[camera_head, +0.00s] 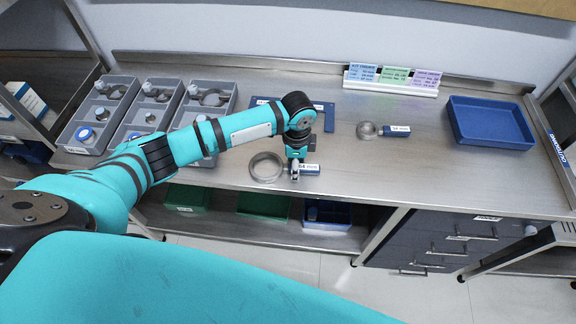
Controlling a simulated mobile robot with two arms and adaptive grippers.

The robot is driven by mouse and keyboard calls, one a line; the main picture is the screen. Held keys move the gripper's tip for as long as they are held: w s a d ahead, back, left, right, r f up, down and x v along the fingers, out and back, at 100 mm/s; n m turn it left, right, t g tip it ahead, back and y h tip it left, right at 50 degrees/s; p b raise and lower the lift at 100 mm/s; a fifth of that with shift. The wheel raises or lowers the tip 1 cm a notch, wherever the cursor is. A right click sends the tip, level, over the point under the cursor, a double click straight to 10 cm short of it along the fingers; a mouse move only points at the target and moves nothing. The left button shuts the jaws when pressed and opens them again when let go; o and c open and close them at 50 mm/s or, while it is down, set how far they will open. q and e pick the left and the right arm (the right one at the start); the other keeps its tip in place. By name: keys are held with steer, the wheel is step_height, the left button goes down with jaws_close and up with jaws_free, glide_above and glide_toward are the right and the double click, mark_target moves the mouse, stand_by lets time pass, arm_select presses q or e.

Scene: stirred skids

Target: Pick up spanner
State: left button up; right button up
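No thing in view is plainly a spanner by shape. The nearest candidates are two metal rings with blue labelled tags. The larger ring (266,167) lies on the metal bench, with its blue tag (309,170) to its right. The smaller ring (366,131) lies further back and right, joined to its blue tag (396,131). My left gripper (295,176) points down at the near part of the bench, over the left end of the larger ring's tag. It hides the part between ring and tag. Its fingers are too small to read. My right gripper is out of view.
Grey divided trays (140,118) with small parts stand at the bench's left. A blue tray (490,123) stands at the right. A card holder (393,80) stands at the back. A blue frame (325,115) lies behind my arm. The right front bench is clear.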

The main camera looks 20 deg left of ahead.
arm_select(q)
steer(key=shift+c, duration=0.2)
jaws_close()
steer(key=shift+r, duration=0.1)
